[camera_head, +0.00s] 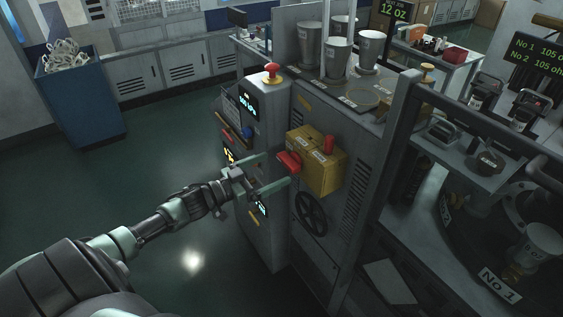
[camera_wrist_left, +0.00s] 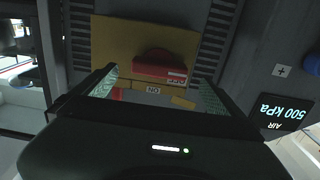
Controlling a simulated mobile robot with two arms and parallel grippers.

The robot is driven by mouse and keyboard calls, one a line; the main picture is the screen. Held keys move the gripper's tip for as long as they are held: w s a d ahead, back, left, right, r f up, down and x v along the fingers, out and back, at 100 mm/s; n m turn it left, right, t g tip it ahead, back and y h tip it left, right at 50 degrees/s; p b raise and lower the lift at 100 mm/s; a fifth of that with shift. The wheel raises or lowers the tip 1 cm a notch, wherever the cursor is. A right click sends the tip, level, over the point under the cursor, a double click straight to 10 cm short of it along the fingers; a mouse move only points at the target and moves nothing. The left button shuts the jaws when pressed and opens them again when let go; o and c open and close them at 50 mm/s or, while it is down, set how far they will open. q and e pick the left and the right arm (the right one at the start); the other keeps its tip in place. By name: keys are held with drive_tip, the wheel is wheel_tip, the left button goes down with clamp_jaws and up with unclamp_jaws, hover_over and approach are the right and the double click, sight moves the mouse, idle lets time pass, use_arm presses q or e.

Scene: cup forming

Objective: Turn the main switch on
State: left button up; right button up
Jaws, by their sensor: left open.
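The main switch is a yellow box (camera_head: 324,172) on the grey machine's side, with a red handle (camera_head: 289,162) sticking out of its front. My left gripper (camera_head: 277,169) is open, its two pale green fingers spread towards the handle. In the left wrist view the picture is upside down. There the yellow box (camera_wrist_left: 120,42) and red handle (camera_wrist_left: 160,70) sit between my open fingers (camera_wrist_left: 154,78), with an ON label (camera_wrist_left: 153,90) near the handle. I cannot tell whether a finger touches the handle. My right gripper is not in view.
A black handwheel (camera_head: 310,213) sits below the box. A red mushroom button (camera_head: 271,73) tops the cabinet, above a lit pressure display (camera_head: 248,103). Metal cups (camera_head: 338,58) stand on the machine top. A grey post (camera_head: 388,165) rises to the right.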

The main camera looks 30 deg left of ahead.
sight(284, 164)
use_arm(q)
drive_tip(key=x, duration=0.4)
drive_tip(key=shift+p, duration=0.3)
drive_tip(key=shift+w+d, duration=0.1)
drive_tip(key=shift+w, duration=0.1)
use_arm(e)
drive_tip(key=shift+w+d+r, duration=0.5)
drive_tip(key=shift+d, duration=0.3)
use_arm(q)
drive_tip(key=c, duration=1.4)
drive_tip(key=shift+o, duration=0.2)
drive_tip(key=shift+f, duration=0.1)
